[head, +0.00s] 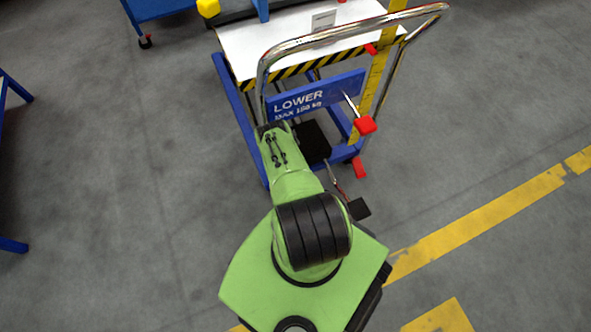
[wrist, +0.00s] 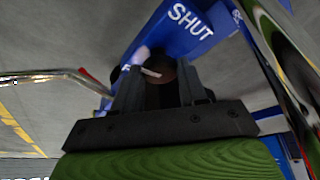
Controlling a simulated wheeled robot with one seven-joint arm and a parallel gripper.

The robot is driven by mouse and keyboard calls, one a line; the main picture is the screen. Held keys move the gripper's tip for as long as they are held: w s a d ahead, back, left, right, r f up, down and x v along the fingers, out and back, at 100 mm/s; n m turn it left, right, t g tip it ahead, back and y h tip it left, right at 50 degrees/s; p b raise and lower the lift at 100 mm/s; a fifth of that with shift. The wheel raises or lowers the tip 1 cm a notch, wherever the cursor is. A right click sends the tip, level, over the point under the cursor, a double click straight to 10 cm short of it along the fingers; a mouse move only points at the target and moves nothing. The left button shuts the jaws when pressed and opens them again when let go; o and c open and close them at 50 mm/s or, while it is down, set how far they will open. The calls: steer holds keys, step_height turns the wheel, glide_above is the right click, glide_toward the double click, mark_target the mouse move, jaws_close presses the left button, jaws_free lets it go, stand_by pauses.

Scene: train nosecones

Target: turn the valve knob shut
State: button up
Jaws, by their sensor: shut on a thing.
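The valve knob (wrist: 161,94) is dark and round and shows in the wrist view with a pale pointer mark on it. My gripper (wrist: 159,78) is shut on the knob, one dark finger on each side. A blue plate (wrist: 188,28) with the white word SHUT is just beyond the knob. The pale mark points to the left and slightly up, not clearly at the word. In the head view my arm hides the knob and the fingertips.
A lift cart with a white top (head: 262,45) stands ahead. Its chrome handle (head: 350,32) arches over my arm's end. A blue LOWER sign (head: 315,95) and a red-tipped lever (head: 365,125) are to the right.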

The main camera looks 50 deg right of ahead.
steer(key=n+t, duration=0.1)
steer(key=n, duration=0.1)
steer(key=n+t+y, duration=0.1)
steer(key=n, duration=0.2)
steer(key=shift+s+d+n, duration=0.1)
steer(key=shift+s+n, duration=0.1)
steer(key=shift+n, duration=0.1)
steer(key=n+y, duration=0.1)
steer(key=n, duration=0.2)
steer(key=n+t+y, duration=0.1)
steer(key=n, duration=0.1)
steer(key=shift+d+n, duration=0.2)
steer(key=shift+n, duration=0.2)
steer(key=o, duration=1.1)
steer(key=shift+c, duration=0.2)
steer(key=p+v, duration=0.9)
steer(key=v, duration=0.6)
steer(key=shift+s+r, duration=0.25)
steer(key=shift+r, duration=0.1)
